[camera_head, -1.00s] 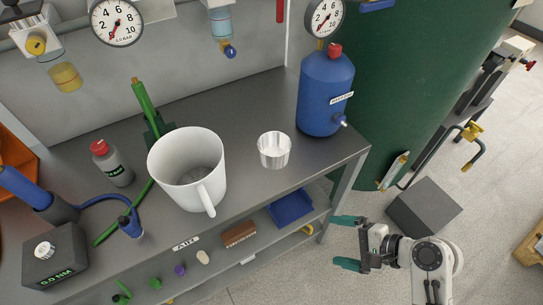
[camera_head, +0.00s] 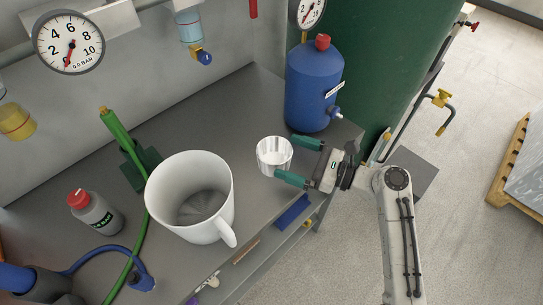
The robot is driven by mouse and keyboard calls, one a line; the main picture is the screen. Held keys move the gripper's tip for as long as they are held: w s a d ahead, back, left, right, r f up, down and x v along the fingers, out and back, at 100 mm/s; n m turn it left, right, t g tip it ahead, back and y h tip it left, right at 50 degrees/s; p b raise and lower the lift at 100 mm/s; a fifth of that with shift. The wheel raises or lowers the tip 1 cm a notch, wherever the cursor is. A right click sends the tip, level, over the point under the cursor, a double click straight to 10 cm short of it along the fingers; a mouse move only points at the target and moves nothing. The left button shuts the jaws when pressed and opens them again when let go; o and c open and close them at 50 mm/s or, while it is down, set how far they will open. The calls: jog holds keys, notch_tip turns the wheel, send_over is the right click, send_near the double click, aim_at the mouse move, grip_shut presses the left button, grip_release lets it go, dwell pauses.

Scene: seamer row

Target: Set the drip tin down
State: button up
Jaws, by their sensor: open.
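The drip tin (camera_head: 274,156) is a small, shiny, fluted metal cup. It stands upright on the grey bench top (camera_head: 224,130), between a white mug and a blue bottle. My gripper (camera_head: 300,162) is open and reaches in from the right. Its two green-tipped fingers point at the tin, one toward the far side and one toward the near side. The near fingertip overlaps the tin's lower right edge in the picture; I cannot tell whether it touches.
A large white mug (camera_head: 190,197) stands left of the tin. The blue bottle (camera_head: 313,88) stands close behind my gripper. A green tool (camera_head: 128,145), a grey red-capped bottle (camera_head: 95,213) and a blue hose (camera_head: 97,252) are further left. A green tank (camera_head: 398,60) stands behind the bench.

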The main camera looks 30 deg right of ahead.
aim_at(260, 146)
jog(key=shift+x, duration=3.2)
jog(key=shift+s+a+r, duration=0.1)
jog(key=shift+r, duration=0.1)
jog(key=shift+c, duration=0.5)
jog(key=c, duration=0.8)
jog(key=shift+r, duration=0.1)
